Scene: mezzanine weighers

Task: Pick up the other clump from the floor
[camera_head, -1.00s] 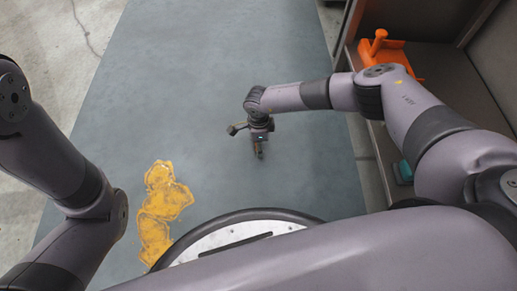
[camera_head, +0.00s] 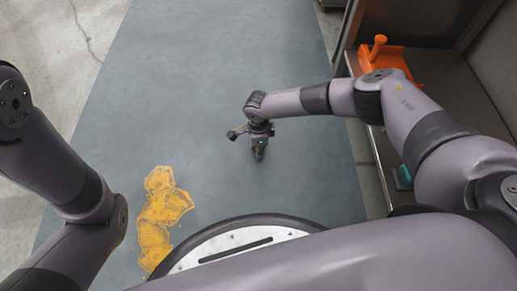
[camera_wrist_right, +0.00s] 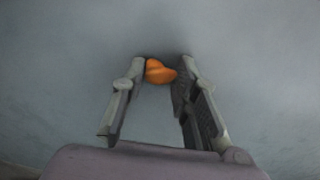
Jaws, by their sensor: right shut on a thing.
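An orange clump (camera_wrist_right: 160,72) sits between the fingertips of my right gripper (camera_wrist_right: 163,75) in the right wrist view. The fingers are shut on it from both sides. The clump is mostly hidden by the gripper there. I cannot tell whether it touches the floor. My left arm comes in at the left edge of the head view, but its gripper is out of view.
A yellow-orange patch (camera_head: 161,212) lies on the grey-blue floor strip (camera_head: 190,90) at lower left. An orange scoop-like thing (camera_head: 388,62) and a teal thing (camera_head: 403,177) lie on a shelf (camera_head: 445,80) at right. The floor ahead is clear.

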